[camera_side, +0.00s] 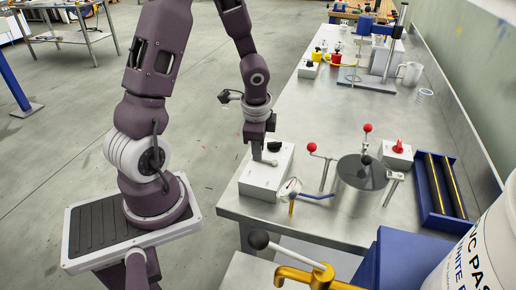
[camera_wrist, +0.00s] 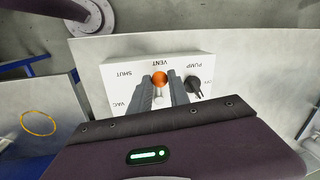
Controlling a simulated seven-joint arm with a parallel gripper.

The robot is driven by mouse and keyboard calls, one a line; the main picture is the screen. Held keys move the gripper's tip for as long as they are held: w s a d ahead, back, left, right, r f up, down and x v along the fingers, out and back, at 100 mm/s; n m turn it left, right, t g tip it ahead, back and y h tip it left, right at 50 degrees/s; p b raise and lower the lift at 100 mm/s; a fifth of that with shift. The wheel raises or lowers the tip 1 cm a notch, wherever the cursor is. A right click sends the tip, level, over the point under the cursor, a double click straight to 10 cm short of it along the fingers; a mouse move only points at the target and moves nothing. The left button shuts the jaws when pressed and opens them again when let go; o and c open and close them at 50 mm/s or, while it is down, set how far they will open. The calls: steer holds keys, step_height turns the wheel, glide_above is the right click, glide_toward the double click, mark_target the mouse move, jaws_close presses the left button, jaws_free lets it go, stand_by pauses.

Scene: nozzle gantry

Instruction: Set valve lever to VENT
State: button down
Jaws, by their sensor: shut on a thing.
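The white valve box (camera_side: 258,184) sits on the near left end of the bench; its labelled top shows upside down in the wrist view (camera_wrist: 112,80). The valve lever has an orange knob (camera_wrist: 160,78) and a pale shaft. The knob lies just below the VENT label (camera_wrist: 161,63), with SHUT and VAC to its left. My gripper (camera_wrist: 161,82) is shut on the lever, one finger on each side of it. In the side view my gripper (camera_side: 259,158) is low over the box top. The lever's pivot is largely hidden.
A black pump knob (camera_wrist: 193,85) stands right of the lever on the box, beside the PUMP label.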

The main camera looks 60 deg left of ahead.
mark_target(258, 165)
steer(key=shift+w, duration=0.1)
steer(key=c, duration=1.3)
jaws_free()
steer(key=shift+o, duration=0.2)
steer(key=s+d+r+n+t, duration=0.1)
steer(key=s+d+r+n, duration=0.2)
steer(key=r, duration=0.5)
steer(key=s+d+r+n+t, duration=0.1)
steer(key=s+d+r, duration=0.3)
steer(key=r, duration=0.5)
steer(key=s+d+r+n+t+h, duration=0.1)
steer(key=s+d+r+n+t, duration=0.1)
steer(key=s+d, duration=0.4)
steer(key=shift+d+r+n+h, duration=0.4)
steer(key=shift+d+r+n, duration=0.1)
steer(key=shift+d+r, duration=0.5)
